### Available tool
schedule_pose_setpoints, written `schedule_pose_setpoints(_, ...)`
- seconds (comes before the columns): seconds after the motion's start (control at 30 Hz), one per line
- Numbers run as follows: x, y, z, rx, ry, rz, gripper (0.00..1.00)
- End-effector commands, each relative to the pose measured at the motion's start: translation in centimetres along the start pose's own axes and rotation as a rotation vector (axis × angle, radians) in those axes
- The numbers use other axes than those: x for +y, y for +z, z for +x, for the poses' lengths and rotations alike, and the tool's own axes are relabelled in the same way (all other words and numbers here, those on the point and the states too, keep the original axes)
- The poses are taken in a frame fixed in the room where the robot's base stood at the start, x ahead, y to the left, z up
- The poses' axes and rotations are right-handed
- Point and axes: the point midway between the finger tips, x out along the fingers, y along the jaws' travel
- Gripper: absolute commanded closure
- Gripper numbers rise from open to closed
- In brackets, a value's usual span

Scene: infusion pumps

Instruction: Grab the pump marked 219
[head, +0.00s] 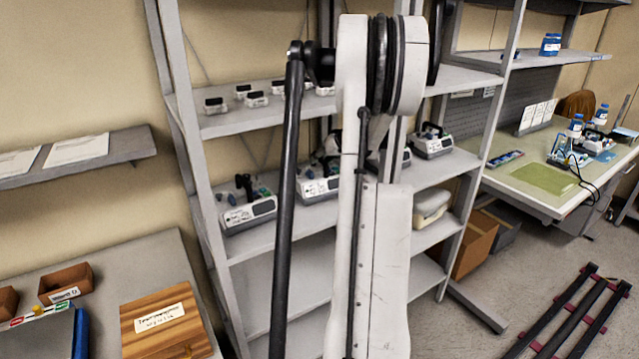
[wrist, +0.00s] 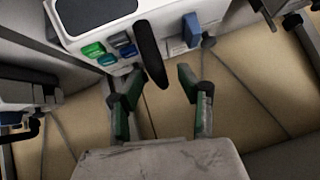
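Several white and grey infusion pumps stand on the middle shelf in the head view: one at left (head: 250,213), one beside it (head: 320,187), one partly behind my arm, and one at right (head: 433,143). No number is legible, so I cannot tell which is 219. In the wrist view a white pump (wrist: 105,28) with a dark screen and green and blue buttons fills the top. Its black upright handle (wrist: 150,55) appears between the fingertips of my gripper (wrist: 159,76), which is open with green pads. Contact is not clear. My arm mostly hides the gripper in the head view.
The grey shelf rack (head: 275,235) has uprights close to my arm. Small devices (head: 243,97) stand on the upper shelf. Another device (wrist: 25,95) is at left in the wrist view. A wooden box (head: 165,325) and a workbench (head: 530,185) flank the rack.

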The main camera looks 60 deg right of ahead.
Motion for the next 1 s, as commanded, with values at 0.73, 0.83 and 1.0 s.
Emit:
schedule_pose_setpoints(0.73,-0.01,0.04,0.52,0.0,0.0,0.0,1.0)
schedule_pose_setpoints(0.83,-0.01,0.04,0.52,0.0,0.0,0.0,1.0)
schedule_pose_setpoints(1.0,-0.03,-0.03,0.46,0.001,0.0,0.001,1.0)
